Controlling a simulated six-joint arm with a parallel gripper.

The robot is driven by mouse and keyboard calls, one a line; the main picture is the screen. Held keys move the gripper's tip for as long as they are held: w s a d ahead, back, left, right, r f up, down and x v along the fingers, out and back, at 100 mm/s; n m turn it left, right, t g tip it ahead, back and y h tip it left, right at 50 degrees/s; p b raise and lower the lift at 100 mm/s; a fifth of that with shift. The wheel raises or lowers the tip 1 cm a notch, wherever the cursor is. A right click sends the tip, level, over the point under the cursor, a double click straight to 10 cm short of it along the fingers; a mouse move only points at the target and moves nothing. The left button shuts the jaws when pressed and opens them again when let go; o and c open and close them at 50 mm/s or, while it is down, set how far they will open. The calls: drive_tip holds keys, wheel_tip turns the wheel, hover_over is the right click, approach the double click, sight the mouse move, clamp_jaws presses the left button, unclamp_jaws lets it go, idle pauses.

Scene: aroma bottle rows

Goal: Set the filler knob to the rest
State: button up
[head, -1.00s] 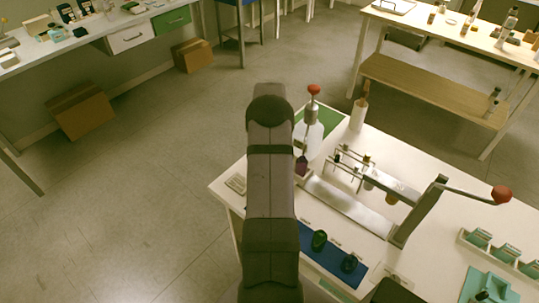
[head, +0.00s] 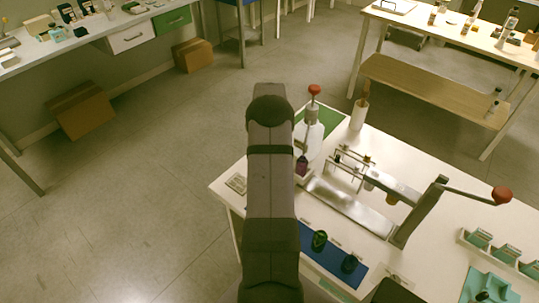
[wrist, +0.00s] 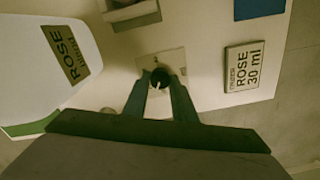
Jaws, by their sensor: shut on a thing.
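The filler knob (wrist: 160,75) is a small dark round knob with a pale mark on its near side in the wrist view. It sits on a pale square plate (wrist: 177,57). My gripper (wrist: 160,81) is shut on the knob, one finger at each side. A white container (wrist: 30,65) labelled ROSE with a green base stands to the left in the wrist view. In the head view my arm hides the knob and my gripper. There the white container (head: 314,138) shows partly beside my arm, under a red-topped part (head: 314,90).
In the head view a blue mat (head: 333,262) with dark green items, a metal rack (head: 350,165) and a red-ended lever (head: 501,195) stand right of my arm.

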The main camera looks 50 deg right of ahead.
drive_tip(key=n, duration=0.6)
drive_tip(key=shift+n, duration=0.3)
idle(0.4)
drive_tip(key=o, duration=1)
drive_tip(key=shift+o, duration=0.2)
drive_tip(key=shift+r, duration=0.1)
drive_tip(key=shift+r+b, duration=0.7)
drive_tip(key=shift+r, duration=2.95)
